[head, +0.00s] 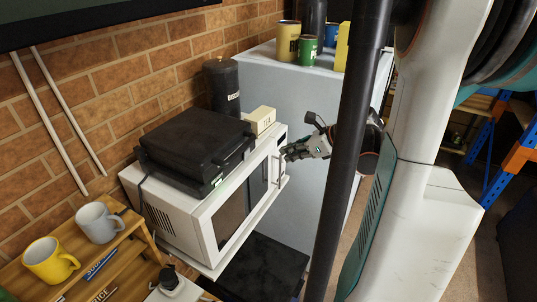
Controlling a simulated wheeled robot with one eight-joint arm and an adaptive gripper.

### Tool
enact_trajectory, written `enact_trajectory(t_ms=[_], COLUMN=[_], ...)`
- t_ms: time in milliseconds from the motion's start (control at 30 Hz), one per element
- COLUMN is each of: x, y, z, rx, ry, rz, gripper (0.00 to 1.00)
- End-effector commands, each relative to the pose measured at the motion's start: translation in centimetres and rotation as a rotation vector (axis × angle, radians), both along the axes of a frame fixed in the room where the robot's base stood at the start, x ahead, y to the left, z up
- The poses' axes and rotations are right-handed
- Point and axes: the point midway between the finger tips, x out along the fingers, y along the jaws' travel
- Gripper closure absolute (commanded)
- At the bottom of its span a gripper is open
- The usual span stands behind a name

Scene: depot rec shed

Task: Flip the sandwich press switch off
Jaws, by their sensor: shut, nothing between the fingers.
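The black sandwich press (190,145) lies closed on top of a white microwave (195,225). A small pale green lit spot (217,181) shows on its front edge; I cannot tell whether this is the switch or a label. My gripper (287,155) is shut and empty. In the picture it is to the right of the press, close to the microwave's front at the handle end. I cannot tell whether it touches the microwave. A dark cord runs down at the press's left side.
A cream box (261,119) and a black canister (222,86) stand beside and behind the press. A white fridge (300,95) carries several tins. A wooden rack with a yellow mug (50,261) and a grey mug (97,222) is at lower left. A black pole crosses the view.

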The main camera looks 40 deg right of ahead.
Motion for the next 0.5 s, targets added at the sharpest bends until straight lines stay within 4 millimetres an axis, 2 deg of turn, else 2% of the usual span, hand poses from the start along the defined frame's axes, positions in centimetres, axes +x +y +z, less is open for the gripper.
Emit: enact_trajectory(t_ms=[167, 500], x=[1.9, 6.8], y=[0.7, 2.4], z=[-1.6, -5.6], rx=[-0.001, -0.001], ry=[0.001, 0.000], rz=[0.004, 0.005], gripper=[1.00, 1.00])
